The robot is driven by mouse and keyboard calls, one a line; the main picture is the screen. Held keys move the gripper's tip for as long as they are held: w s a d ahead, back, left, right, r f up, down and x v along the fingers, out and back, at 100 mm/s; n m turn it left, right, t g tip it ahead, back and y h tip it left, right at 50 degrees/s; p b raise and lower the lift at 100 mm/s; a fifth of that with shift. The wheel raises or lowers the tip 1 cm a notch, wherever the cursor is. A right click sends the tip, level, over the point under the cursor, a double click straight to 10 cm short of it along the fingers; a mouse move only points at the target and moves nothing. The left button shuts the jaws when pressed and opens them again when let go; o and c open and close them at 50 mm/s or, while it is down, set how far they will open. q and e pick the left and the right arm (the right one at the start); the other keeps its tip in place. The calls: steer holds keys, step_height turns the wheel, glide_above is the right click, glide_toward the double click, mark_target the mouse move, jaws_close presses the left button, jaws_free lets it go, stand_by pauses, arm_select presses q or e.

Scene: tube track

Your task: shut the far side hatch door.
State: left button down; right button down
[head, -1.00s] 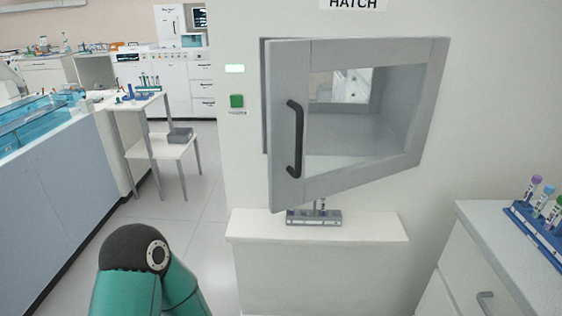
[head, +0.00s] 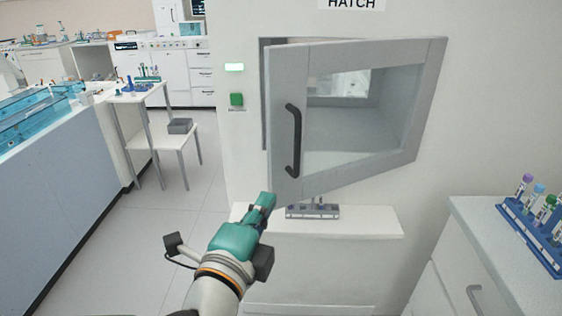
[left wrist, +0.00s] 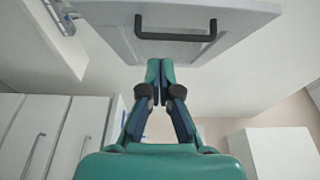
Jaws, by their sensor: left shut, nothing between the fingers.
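The hatch door (head: 290,185) is a grey framed door with a glass pane and a black bar handle (head: 293,141). It stands ajar, hinged on the right, its left edge swung out from the wall opening. My left gripper (head: 268,198) is shut and empty, just below and left of the door's lower left corner. In the left wrist view the shut fingertips (left wrist: 160,64) point at the door (left wrist: 110,28), just short of the handle (left wrist: 175,36) in the picture. I cannot tell whether they touch the door. My right gripper is not in view.
A white ledge (head: 370,222) juts out below the hatch, with a small grey rack (head: 313,212) on it. A green button (head: 236,100) and a lit indicator (head: 234,68) are left of the hatch. A counter with a blue tube rack (head: 530,235) stands at right. Floor at left is clear.

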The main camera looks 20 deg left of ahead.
arm_select(q)
steer(key=p, duration=0.8)
glide_toward(280, 155)
steer(key=d, duration=0.3)
steer(key=shift+w+a+p, duration=0.25)
steer(key=shift+w+a, duration=0.25)
steer(key=shift+w, duration=0.6)
steer(key=shift+w+a+p, duration=0.25)
steer(key=shift+w+a, duration=0.2)
steer(key=shift+w, duration=0.6)
steer(key=shift+w+a+p, duration=0.25)
steer(key=shift+w+a, duration=0.25)
steer(key=shift+w, duration=0.6)
